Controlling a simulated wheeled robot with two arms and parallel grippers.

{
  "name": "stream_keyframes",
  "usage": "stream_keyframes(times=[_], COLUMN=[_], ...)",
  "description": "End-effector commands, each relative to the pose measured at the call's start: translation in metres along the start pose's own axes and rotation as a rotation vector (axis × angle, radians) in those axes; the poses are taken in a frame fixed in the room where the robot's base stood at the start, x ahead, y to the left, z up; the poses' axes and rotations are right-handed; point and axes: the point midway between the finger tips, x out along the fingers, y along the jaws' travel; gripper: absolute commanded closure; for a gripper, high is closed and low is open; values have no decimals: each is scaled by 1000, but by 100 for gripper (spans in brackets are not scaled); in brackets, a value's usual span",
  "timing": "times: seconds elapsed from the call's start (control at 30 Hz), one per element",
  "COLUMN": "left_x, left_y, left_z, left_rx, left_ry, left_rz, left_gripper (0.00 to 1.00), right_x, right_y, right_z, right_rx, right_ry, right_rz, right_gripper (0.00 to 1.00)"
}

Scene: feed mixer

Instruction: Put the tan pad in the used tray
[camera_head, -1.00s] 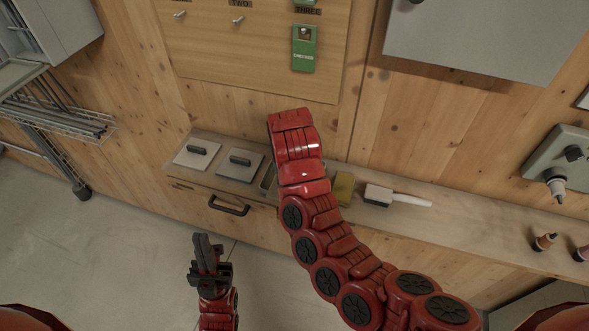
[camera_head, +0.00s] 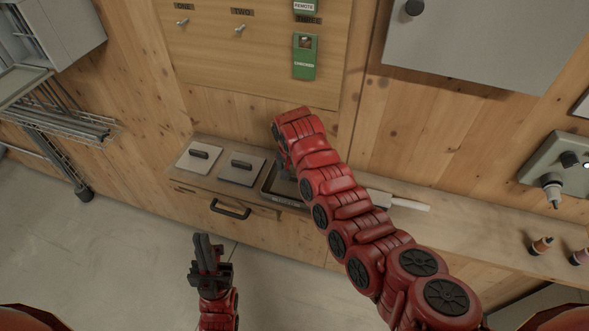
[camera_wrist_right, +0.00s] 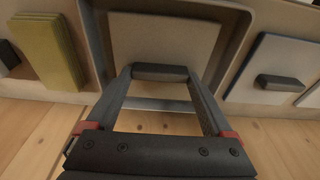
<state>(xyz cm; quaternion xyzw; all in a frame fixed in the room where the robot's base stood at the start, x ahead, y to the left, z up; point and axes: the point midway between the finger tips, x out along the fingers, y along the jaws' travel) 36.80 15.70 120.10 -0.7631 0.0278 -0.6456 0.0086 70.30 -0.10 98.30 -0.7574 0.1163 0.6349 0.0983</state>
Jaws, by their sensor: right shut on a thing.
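In the right wrist view my right gripper (camera_wrist_right: 160,74) is shut on the black handle of the tan pad (camera_wrist_right: 165,35). The pad lies within the outline of the used tray (camera_wrist_right: 236,50); I cannot tell whether it rests on the tray's floor or hangs just above it. In the head view the dark tray (camera_head: 284,202) sits on the wooden ledge, with a label along its front. My right arm covers much of it and hides the pad and right fingertips. My left gripper (camera_head: 207,246) is empty, low over the floor; its finger gap is unclear.
Two flat pads with black handles, a left one (camera_head: 190,163) and a blue-edged one (camera_head: 236,177), lie left of the tray.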

Motion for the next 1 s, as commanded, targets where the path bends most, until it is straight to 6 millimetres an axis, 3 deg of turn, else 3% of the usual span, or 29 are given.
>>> stream_keyframes(times=[0.27,0.3,0.37,0.77,0.93,1.0], left_x=[-5,-5,-4,-6,-17,-27], left_y=[0,0,0,0,1,1], left_z=[1,1,1,1,3,5], left_rx=[0,0,0,0,0,0], left_ry=[0,0,0,0,0,0], left_rz=[0,0,0,0,0,0], left_gripper=[100,100,100,100,100,100], right_x=[4,4,3,-5,-28,-47], right_y=[0,0,0,-1,-2,-2], right_z=[1,1,1,0,0,-1], right_rx=[-1,-1,-1,-1,0,1], right_ry=[1,0,0,1,3,8], right_rz=[0,0,0,1,-5,-6], right_gripper=[76,10,0,0,0,0])
